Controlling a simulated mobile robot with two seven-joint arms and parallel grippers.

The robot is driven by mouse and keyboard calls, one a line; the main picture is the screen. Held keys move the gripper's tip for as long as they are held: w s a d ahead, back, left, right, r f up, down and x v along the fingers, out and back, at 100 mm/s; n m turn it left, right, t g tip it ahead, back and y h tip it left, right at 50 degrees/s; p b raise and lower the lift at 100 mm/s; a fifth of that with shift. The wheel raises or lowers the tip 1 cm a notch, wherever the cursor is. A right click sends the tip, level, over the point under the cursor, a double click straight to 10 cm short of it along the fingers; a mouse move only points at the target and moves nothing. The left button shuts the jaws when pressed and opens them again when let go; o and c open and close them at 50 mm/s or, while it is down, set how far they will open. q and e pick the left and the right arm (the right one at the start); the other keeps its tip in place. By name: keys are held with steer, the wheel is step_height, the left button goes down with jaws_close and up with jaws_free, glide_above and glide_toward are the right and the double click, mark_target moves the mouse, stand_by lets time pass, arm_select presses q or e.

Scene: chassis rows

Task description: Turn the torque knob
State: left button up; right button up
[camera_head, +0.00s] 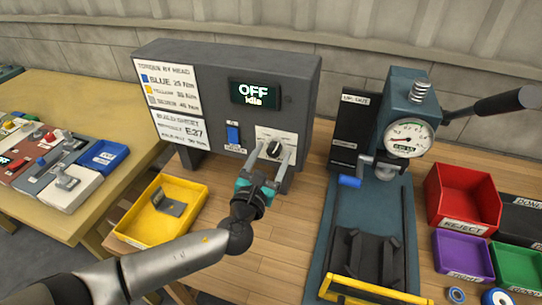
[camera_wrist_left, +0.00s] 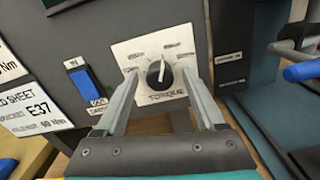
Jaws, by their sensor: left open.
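The torque knob (camera_head: 274,149) is black and round with a pale pointer line, on a white plate marked TORQUE on the grey control box (camera_head: 210,92). In the left wrist view the knob (camera_wrist_left: 159,75) shows between the two fingers, its pointer pointing up and slightly right. My left gripper (camera_head: 270,152) is open in front of the plate, one finger on each side of the knob. I see gaps between fingers and knob in the wrist view. My right gripper is not in view.
A yellow tray (camera_head: 160,235) with a grey bracket sits left of my arm. A press with a gauge (camera_head: 407,137) and a red bin (camera_head: 462,200) stand right.

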arm_select(q)
jaws_close()
stand_by(0.5)
steer(key=n+b, duration=0.1)
steer(key=n, duration=0.3)
steer(key=shift+f+n+b, duration=0.1)
steer(key=shift+n+b, duration=0.2)
steer(key=shift+b, duration=0.05)
steer(key=n+b, duration=0.1)
steer(key=n, duration=0.4)
steer(key=shift+a, duration=0.1)
steer(key=n+b, duration=0.1)
steer(key=n, duration=0.9)
steer(key=shift+n, duration=0.3)
